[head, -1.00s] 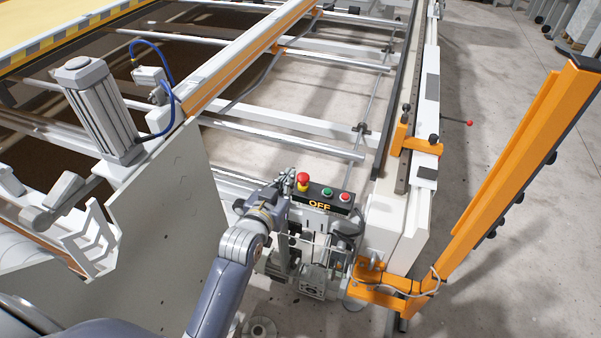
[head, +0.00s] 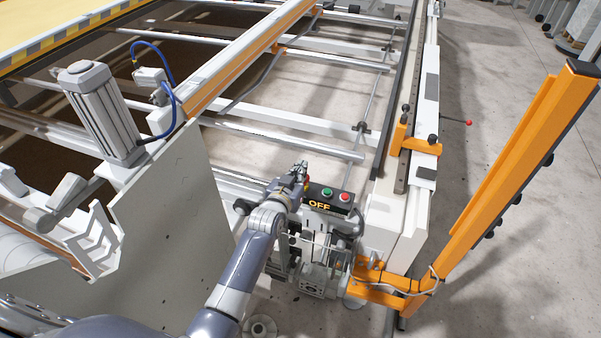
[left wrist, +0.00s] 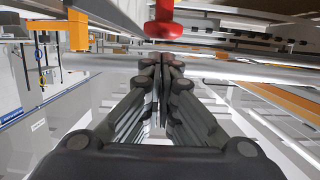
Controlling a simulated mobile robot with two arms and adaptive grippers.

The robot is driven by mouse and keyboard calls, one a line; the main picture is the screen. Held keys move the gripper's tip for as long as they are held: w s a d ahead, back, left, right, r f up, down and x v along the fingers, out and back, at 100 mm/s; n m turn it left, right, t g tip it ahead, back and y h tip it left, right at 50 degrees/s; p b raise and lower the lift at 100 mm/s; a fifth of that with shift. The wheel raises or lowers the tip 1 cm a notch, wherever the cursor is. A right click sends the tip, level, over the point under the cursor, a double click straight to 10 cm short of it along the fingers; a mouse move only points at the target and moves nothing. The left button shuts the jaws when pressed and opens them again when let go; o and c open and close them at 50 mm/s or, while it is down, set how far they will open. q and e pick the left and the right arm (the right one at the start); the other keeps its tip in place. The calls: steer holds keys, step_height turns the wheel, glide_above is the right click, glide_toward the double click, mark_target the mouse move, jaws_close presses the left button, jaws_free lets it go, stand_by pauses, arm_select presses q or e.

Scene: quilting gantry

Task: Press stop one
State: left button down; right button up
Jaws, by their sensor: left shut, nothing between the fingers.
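The red mushroom stop button (left wrist: 163,22) hangs into the top of the left wrist view, just above and beyond my fingertips. In the head view my left gripper hides nearly all of it. It belongs to the black control box (head: 318,206) marked OFF, which also carries a green button (head: 327,191) and a smaller red button (head: 345,197). My left gripper (head: 301,170) is shut and empty, at the left end of the box. Its closed fingers also show in the left wrist view (left wrist: 162,62). I cannot tell whether it touches the button. My right gripper is not in view.
An orange post (head: 510,170) rises at the right. A white panel (head: 165,220) stands to the left of my arm, and a grey cylinder (head: 100,110) is above it. White and orange gantry rails run behind the box.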

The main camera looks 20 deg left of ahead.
arm_select(q)
steer(key=shift+f, duration=0.35)
steer(key=shift+f, duration=0.1)
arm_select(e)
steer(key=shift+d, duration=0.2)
arm_select(q)
step_height(320, 180, down, 2)
steer(key=shift+s+b, duration=0.1)
steer(key=shift+b, duration=0.55)
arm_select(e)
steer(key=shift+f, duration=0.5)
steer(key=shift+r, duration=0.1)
arm_select(q)
steer(key=s+r+p, duration=0.2)
steer(key=s+r, duration=0.4)
steer(key=s, duration=0.3)
steer(key=shift+s+a+r+p, duration=0.15)
steer(key=shift+s+r+p, duration=0.15)
steer(key=shift+p, duration=0.1)
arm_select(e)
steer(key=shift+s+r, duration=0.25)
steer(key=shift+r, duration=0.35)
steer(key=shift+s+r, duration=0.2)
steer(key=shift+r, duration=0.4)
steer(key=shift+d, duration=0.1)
